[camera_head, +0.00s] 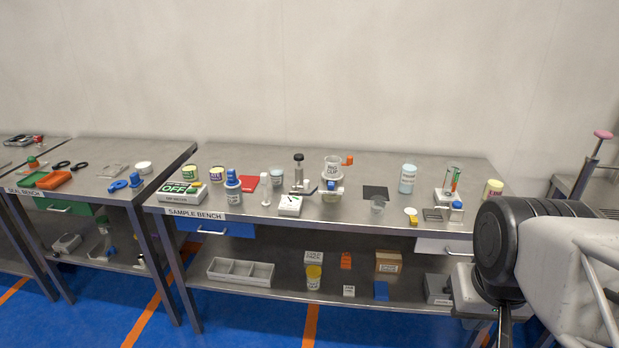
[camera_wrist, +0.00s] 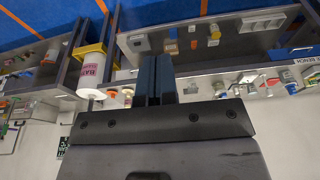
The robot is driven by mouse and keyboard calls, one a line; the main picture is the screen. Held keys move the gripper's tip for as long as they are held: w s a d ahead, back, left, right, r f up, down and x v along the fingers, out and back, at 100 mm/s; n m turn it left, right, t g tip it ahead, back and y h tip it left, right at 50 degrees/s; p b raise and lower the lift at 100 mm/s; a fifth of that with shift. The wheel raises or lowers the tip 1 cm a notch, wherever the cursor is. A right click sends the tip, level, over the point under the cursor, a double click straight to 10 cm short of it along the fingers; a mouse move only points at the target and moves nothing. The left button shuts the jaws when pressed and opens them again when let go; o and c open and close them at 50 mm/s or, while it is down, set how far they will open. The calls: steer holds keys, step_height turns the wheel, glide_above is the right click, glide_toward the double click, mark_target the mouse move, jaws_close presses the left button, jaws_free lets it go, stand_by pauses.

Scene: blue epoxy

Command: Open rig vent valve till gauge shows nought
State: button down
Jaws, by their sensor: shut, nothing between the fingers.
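A rig stands at mid-bench on the sample bench (camera_head: 240,215) in the head view. It has a clear cup (camera_head: 332,163) on top of a vessel (camera_head: 331,196), with blue and orange fittings at its sides. A white gauge box (camera_head: 289,206) sits in front of a black-knobbed post (camera_head: 298,158); its needle is too small to read. I cannot tell which fitting is the vent valve. My gripper (camera_wrist: 158,60) shows in the wrist view with its dark fingers together and empty, well away from the rig. In the head view my arm is at the right.
A box with a green OFF sign (camera_head: 178,191) stands at the bench's left end. Bottles, a black mat (camera_head: 375,192) and a cylinder stand (camera_head: 449,192) share the top. The wrist view, upside down, shows a white container (camera_wrist: 92,72).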

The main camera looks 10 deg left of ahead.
steer(key=c, duration=1.4)
jaws_free()
steer(key=shift+w+r, duration=0.1)
steer(key=shift+o, duration=0.8)
steer(key=shift+w+r, duration=0.1)
steer(key=shift+w, duration=0.1)
steer(key=w+a+r+m, duration=0.1)
steer(key=w+a+r, duration=0.15)
steer(key=w, duration=0.65)
steer(key=w+a+r, duration=0.2)
steer(key=w+r, duration=0.2)
steer(key=w, duration=0.6)
steer(key=m+g, duration=0.3)
glide_above(307, 180)
steer(key=f, duration=1.8)
steer(key=shift+s+d+f, duration=0.2)
steer(key=shift+s+d, duration=0.1)
steer(key=shift+w+a+f, duration=0.3)
steer(key=shift+a+f, duration=0.05)
steer(key=shift+f, duration=0.05)
steer(key=shift+f, duration=0.15)
